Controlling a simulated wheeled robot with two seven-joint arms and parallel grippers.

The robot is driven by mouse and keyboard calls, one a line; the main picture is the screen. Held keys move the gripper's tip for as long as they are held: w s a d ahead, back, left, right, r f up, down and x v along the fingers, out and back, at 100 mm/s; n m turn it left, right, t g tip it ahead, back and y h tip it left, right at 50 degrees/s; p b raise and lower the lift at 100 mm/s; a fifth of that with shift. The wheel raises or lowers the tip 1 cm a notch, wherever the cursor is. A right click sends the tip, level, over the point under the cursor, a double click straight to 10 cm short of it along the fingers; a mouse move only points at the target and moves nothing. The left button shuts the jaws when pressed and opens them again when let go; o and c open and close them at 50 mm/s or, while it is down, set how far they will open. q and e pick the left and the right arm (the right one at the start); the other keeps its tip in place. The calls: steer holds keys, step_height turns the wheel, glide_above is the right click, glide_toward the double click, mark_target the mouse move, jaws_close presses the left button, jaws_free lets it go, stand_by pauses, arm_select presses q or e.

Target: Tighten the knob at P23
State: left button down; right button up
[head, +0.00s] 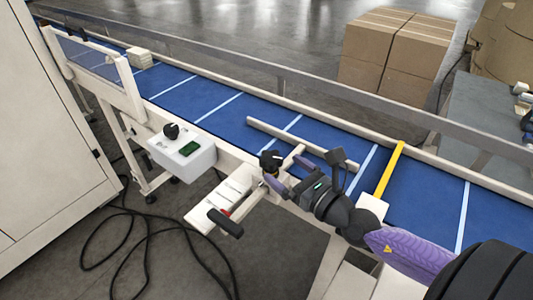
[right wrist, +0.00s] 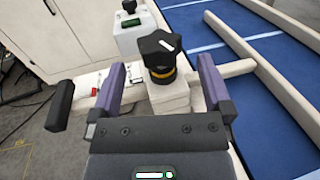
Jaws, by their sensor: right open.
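A black star-shaped knob (head: 270,160) with a white mark on top stands on a cream block beside the blue conveyor. In the right wrist view the knob (right wrist: 158,46) shows a yellow collar under it. No P23 label is readable. My right gripper (head: 291,174) is open, its two purple fingers pointing toward the knob. In the right wrist view the gripper (right wrist: 162,72) has one finger on each side of the knob's block, with the knob slightly beyond the fingertips. I see no contact with the knob. My left gripper is not in view.
A cream guide rail (head: 300,143) lies above the blue belt (head: 225,108). A white control box (head: 183,155) with a black dial stands left of the knob. A black-handled bar (head: 225,222) juts out in front. A yellow strip (head: 390,170) crosses the belt at right.

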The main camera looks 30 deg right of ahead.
mark_target(279, 165)
steer(key=w, duration=0.4)
steer(key=shift+w+a, duration=0.3)
steer(key=shift+a, duration=0.1)
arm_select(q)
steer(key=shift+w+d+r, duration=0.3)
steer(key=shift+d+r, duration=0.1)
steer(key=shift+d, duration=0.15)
arm_select(e)
steer(key=shift+w+a, duration=0.1)
steer(key=shift+w, duration=0.45)
